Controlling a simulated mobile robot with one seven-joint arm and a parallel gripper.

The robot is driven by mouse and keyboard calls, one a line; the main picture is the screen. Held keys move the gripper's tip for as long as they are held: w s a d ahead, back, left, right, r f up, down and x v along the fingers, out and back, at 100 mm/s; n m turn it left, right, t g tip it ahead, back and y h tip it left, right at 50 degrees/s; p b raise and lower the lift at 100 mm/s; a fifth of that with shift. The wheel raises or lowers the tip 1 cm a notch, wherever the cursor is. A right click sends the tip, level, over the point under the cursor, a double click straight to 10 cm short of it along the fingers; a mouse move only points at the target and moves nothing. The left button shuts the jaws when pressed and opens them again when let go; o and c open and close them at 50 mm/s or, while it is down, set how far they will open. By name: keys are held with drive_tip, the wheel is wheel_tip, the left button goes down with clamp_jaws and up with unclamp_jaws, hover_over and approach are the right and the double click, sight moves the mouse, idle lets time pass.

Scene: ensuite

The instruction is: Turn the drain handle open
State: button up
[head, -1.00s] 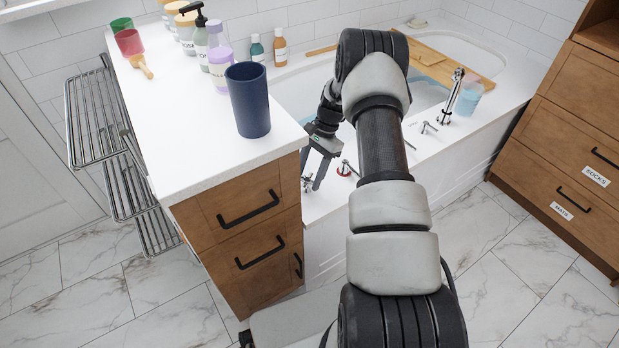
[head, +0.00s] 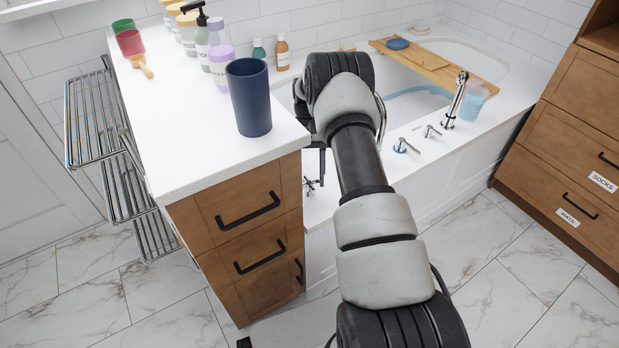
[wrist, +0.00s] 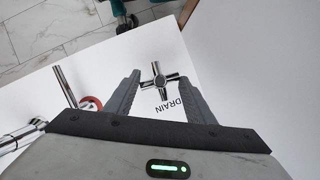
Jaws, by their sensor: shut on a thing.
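The drain handle (wrist: 160,81) is a chrome cross-shaped knob on the white tub ledge, with a printed "DRAIN" label (wrist: 172,109) beside it in the wrist view. My gripper (wrist: 157,77) has its two grey fingers on either side of the handle and is shut on it, with cross arms showing between and beyond the fingertips. In the head view the drain handle (head: 310,184) shows at the ledge's left end, close to the cabinet. There my gripper is mostly hidden behind my arm. How far the handle is turned I cannot tell.
A red-ringed chrome fitting (wrist: 91,103) stands left of my gripper in the wrist view. Chrome tap handles (head: 404,146) and a spout (head: 455,100) stand farther right on the ledge. The wooden cabinet (head: 240,225), with a blue cup (head: 248,98) on top, is close on the left.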

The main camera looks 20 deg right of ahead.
drive_tip(key=shift+n, duration=0.7)
drive_tip(key=shift+h, duration=0.3)
drive_tip(key=o, duration=1)
drive_tip(key=shift+o, duration=0.2)
drive_tip(key=p+v, duration=0.4)
drive_tip(key=v, duration=1.3)
drive_tip(key=shift+r, duration=0.25)
